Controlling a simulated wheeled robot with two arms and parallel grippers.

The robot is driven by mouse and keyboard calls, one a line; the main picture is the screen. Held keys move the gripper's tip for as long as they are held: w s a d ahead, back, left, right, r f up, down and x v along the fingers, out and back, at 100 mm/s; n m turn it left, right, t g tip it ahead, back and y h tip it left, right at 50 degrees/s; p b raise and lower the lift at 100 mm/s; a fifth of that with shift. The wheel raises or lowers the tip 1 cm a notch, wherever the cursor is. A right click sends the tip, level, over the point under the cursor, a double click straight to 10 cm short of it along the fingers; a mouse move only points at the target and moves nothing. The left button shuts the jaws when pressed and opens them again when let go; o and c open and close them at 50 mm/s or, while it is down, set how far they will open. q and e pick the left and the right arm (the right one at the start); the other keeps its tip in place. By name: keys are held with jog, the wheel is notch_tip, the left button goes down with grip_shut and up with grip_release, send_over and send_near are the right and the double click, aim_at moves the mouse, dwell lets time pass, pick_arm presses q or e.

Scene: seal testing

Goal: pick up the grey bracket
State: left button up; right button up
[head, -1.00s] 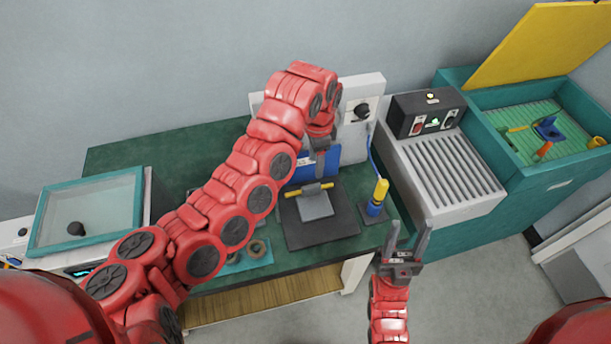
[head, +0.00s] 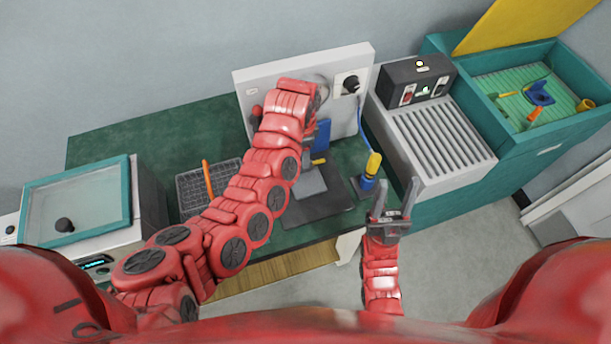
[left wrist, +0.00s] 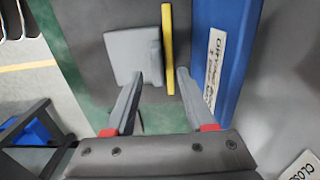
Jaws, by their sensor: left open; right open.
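A light grey square piece (head: 310,183), which looks like the grey bracket, sits on a dark grey mat (head: 320,208) on the green bench. It shows as a grey square in the left wrist view (left wrist: 133,52), beside a thin yellow bar (left wrist: 168,40). My left gripper (left wrist: 161,75) is open, with its left fingertip over the grey piece's lower edge and its right fingertip just right of the yellow bar. I cannot tell whether it touches. In the head view my left arm partly covers this spot. My right gripper (head: 396,187) is open and empty, in front of the bench.
A blue block (left wrist: 228,50) with a label stands close right of the left fingers. A blue and yellow tool (head: 368,174) stands right of the mat. A dark basket (head: 195,188) is left of my arm. A ribbed grey unit (head: 440,145) and teal bin (head: 505,145) are at right.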

aim_at(307, 179)
pick_arm(q)
jog(key=shift+f+p, duration=0.45)
jog(key=shift+p, duration=0.05)
jog(key=f, duration=0.1)
jog(key=f+p, duration=0.1)
jog(key=f, duration=0.1)
jog(key=shift+s+f, duration=0.25)
jog(key=shift+f, duration=0.6)
jog(key=shift+c, duration=0.3)
grip_shut()
jog(key=shift+p, duration=0.3)
